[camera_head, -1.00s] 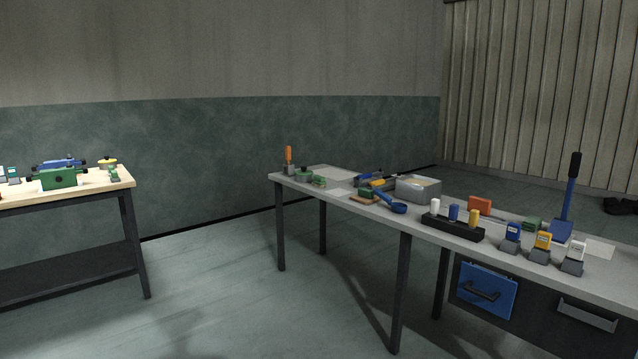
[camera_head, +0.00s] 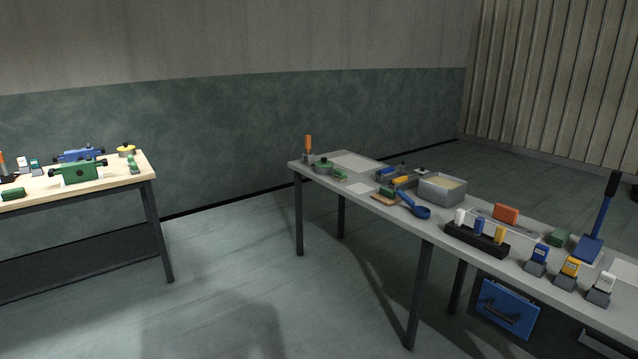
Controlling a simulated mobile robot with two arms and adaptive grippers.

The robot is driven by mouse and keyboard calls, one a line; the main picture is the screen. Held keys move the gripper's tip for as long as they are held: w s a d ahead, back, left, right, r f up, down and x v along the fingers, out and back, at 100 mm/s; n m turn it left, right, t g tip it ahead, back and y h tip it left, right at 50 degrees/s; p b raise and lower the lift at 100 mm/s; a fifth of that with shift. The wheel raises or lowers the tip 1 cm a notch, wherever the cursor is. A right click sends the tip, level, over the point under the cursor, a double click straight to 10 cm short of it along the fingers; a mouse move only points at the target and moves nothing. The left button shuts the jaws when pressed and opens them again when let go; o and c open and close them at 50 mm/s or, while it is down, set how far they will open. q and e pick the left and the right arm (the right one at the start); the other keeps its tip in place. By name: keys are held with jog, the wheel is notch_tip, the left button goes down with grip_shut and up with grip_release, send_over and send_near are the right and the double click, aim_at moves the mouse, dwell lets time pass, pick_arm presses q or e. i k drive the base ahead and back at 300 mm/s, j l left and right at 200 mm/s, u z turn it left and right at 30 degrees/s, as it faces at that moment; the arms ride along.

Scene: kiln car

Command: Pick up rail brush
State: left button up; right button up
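I cannot tell for sure which thing is the rail brush. A tool with an upright orange handle (camera_head: 308,144) stands in a small grey holder at the far left end of the grey table (camera_head: 398,226). A long blue tool with a black grip (camera_head: 600,216) leans upright at the table's right end. Small green blocks, possibly brushes, lie on the grey table, one near the far end (camera_head: 340,174) and one at the right (camera_head: 558,237). Another green block (camera_head: 13,193) lies on the wooden-topped table at the left. Neither of my grippers is in view.
The wooden-topped table (camera_head: 118,188) holds green and blue devices. Open floor (camera_head: 235,270) lies between the tables.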

aim_at(340, 174)
jog(key=i+u, duration=0.2)
jog(key=i, duration=1.95)
